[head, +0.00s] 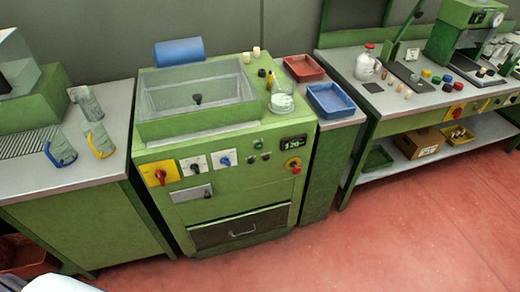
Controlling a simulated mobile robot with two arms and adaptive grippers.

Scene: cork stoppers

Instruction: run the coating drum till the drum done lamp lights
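The green machine (225,190) stands in the middle of the head view. Its top holds an open clear-walled tub (193,92) with a small dark piece inside, and a blue cylinder (178,52) lies behind it. Small buttons or lamps (257,145) sit beside the display; I cannot tell which is the done lamp or whether any is lit.
Clear containers with blue (60,149) and yellow (98,138) parts are on the left bench. A red tray (304,68) and a blue tray (331,100) are right of the machine. The right bench holds a white jug (367,65) and several small pieces. The red floor in front is clear.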

